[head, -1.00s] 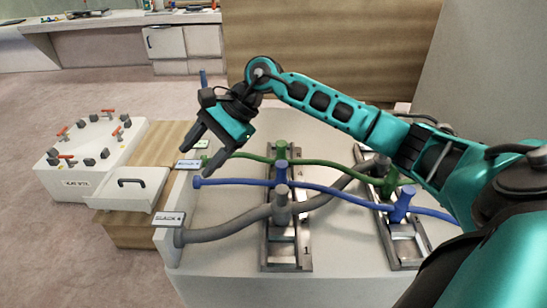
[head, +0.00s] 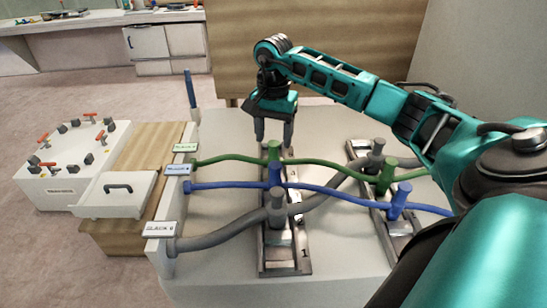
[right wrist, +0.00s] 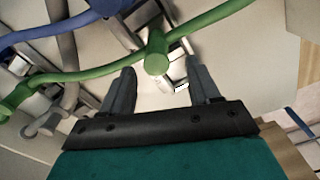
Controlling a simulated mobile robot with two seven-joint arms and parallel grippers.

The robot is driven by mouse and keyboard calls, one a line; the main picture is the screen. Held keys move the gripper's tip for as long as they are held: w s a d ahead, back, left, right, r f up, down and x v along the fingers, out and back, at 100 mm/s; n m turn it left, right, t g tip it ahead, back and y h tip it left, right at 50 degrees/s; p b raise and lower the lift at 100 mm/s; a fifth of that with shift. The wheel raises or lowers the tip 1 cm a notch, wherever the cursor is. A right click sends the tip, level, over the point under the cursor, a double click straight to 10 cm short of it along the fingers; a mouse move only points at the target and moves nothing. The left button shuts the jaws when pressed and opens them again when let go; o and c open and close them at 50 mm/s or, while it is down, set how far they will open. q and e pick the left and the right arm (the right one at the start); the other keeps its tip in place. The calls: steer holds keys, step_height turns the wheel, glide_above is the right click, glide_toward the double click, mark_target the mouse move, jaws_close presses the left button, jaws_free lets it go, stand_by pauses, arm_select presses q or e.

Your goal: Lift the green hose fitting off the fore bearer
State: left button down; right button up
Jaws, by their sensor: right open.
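The green hose fitting (head: 274,152) stands upright on the left bearer (head: 284,262), at the far end of its row, with the green hose (head: 330,164) running through it. My right gripper (head: 274,138) points down just above and behind this fitting, fingers apart and empty. In the right wrist view the fitting (right wrist: 157,60) shows between and just beyond the open fingertips (right wrist: 161,68); contact cannot be told. A second green fitting (head: 386,176) stands on the right bearer (head: 402,246). My left gripper is not in view.
A blue fitting (head: 276,175) and a grey fitting (head: 277,205) stand close in front on the same bearer. Blue (head: 230,184) and grey (head: 215,238) hoses cross the white surface. A white unit with red handles (head: 62,185) stands at left.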

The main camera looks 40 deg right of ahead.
mark_target(274, 152)
steer(key=f, duration=0.5)
steer(key=shift+s+a+f, duration=0.1)
steer(key=shift+s+f, duration=0.1)
steer(key=shift+r, duration=0.1)
jaws_close()
stand_by(0.3)
